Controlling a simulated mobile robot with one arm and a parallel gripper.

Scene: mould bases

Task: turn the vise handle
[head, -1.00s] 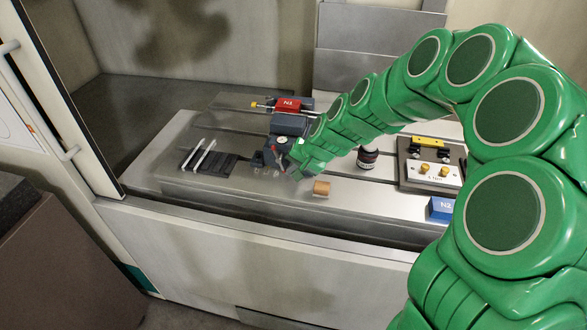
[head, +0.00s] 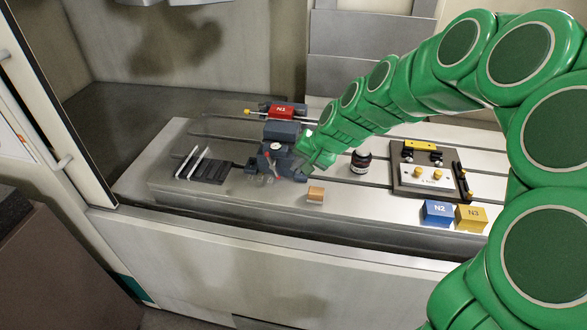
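A dark grey-blue vise-like block (head: 281,131) stands near the middle of the slotted metal table. A red block (head: 282,110) with a label lies at its back. A thin bar with a yellow end (head: 248,111) sticks out to the left of the red block; I cannot tell whether it is the vise handle. My green arm comes in from the right.
A black slotted rack with light bars (head: 208,170) lies at left. In front are an orange-brown block (head: 316,195), a blue block (head: 437,212) and a yellow block (head: 471,217). A dark bottle (head: 361,162) and a fixture plate (head: 396,185) stand at right. The table's front left is clear.

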